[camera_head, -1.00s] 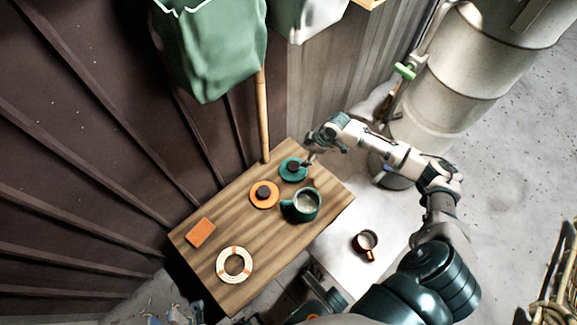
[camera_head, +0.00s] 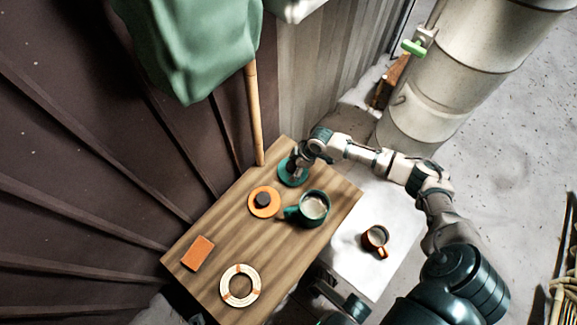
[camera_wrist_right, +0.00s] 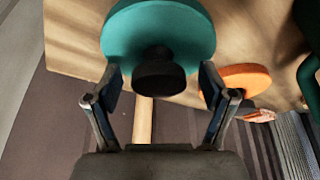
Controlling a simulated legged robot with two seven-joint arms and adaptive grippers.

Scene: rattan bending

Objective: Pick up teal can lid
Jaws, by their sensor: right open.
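The teal can lid (camera_head: 289,177) lies on the wooden table near its far edge, partly hidden by my right gripper. In the right wrist view the lid (camera_wrist_right: 158,29) is a teal disc with a black knob (camera_wrist_right: 158,78). My right gripper (camera_head: 297,168) is over the lid. In the right wrist view its open fingers (camera_wrist_right: 160,88) stand on either side of the black knob, with a gap at each side. My left gripper does not show clearly in either view.
An orange lid (camera_head: 264,202) with a black knob lies beside the teal one. A teal mug (camera_head: 311,208) stands close by. An orange block (camera_head: 198,253) and a cream ring (camera_head: 240,285) lie nearer. A brown mug (camera_head: 375,240) stands on a white surface.

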